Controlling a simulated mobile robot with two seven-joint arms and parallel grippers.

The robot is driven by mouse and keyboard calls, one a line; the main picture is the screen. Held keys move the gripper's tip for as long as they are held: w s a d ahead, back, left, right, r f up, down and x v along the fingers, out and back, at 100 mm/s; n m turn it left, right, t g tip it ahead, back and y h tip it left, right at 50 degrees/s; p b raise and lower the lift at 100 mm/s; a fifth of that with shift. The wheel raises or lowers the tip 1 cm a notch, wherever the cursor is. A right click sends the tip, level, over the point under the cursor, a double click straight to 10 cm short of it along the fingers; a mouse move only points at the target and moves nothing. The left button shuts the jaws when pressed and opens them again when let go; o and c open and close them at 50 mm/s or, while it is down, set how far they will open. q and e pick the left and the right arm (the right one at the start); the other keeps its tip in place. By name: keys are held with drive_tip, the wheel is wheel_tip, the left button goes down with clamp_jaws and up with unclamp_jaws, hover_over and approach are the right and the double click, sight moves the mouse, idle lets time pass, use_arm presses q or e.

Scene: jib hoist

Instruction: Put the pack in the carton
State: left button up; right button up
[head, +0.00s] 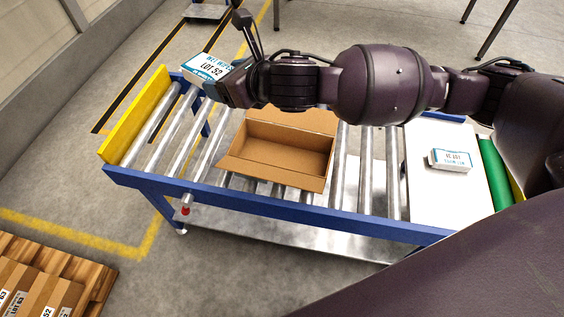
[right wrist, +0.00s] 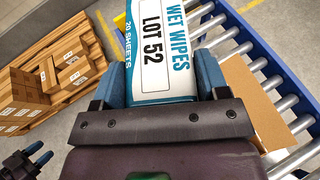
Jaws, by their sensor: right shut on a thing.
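A white and blue wet wipes pack (head: 206,66) marked LOT 52 is held by my right gripper (head: 222,84), left of the carton and apart from it. In the right wrist view the pack (right wrist: 152,50) sits between the two blue fingers of my right gripper (right wrist: 155,88). The open brown carton (head: 262,167) stands on the rollers, and the part of its inside that shows is empty. My arm covers part of its far side. My left gripper (right wrist: 40,153) shows in the right wrist view at the lower left, its blue fingers apart with nothing between them.
The roller conveyor (head: 290,208) has a yellow end plate (head: 137,122) at its left. Another small white pack (head: 450,160) lies on a white board (head: 420,200) at the right. A pallet with cartons (head: 40,280) stands on the floor at the lower left.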

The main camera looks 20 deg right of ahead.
drive_tip(key=shift+w+d+f+n+g+y, duration=1.4)
drive_tip(key=shift+d+f+n+g+y, duration=0.85)
drive_tip(key=shift+d+f, duration=3.4)
drive_tip(key=shift+n+t, duration=0.25)
drive_tip(key=f+b, duration=0.2)
drive_tip(key=f, duration=0.4)
drive_tip(key=d+f+b, duration=0.1)
drive_tip(key=f+b, duration=0.2)
drive_tip(key=f, duration=0.3)
drive_tip(key=f+b, duration=0.3)
drive_tip(key=f, duration=0.3)
drive_tip(key=shift+d+f, duration=0.3)
drive_tip(key=shift+f, duration=0.05)
drive_tip(key=shift+r, duration=0.1)
drive_tip(key=shift+f, duration=0.2)
use_arm(q)
drive_tip(key=shift+w+d+f+m+t+h, duration=0.35)
drive_tip(key=shift+w+d+f+m, duration=0.4)
drive_tip(key=shift+w+f+m, duration=0.3)
use_arm(e)
drive_tip(key=shift+f, duration=0.25)
